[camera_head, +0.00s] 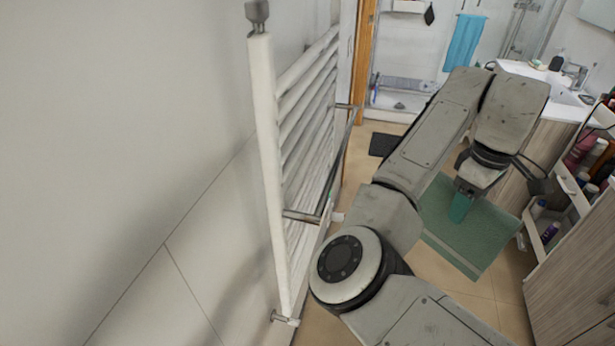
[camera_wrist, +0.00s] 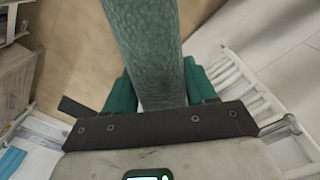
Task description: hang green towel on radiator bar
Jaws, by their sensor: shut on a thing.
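The green towel (camera_head: 478,232) hangs spread out below my gripper (camera_head: 461,206) in the head view, right of centre. In the wrist view the towel (camera_wrist: 148,45) runs edge-on between the two teal fingers of my gripper (camera_wrist: 160,88), which is shut on it. The radiator bar (camera_head: 338,165) is a thin metal rail on brackets in front of the white radiator (camera_head: 298,130), left of my arm. The bar is bare where it shows. The towel is well apart from it, to its right. My arm crosses the view between them.
A cart with bottles (camera_head: 550,232) and a wooden cabinet (camera_head: 575,275) stand close to the towel's right. A white sink (camera_head: 565,95) is behind. A blue towel (camera_head: 465,42) hangs at the back. A dark mat (camera_head: 384,145) lies on the floor. The wall bounds the left side.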

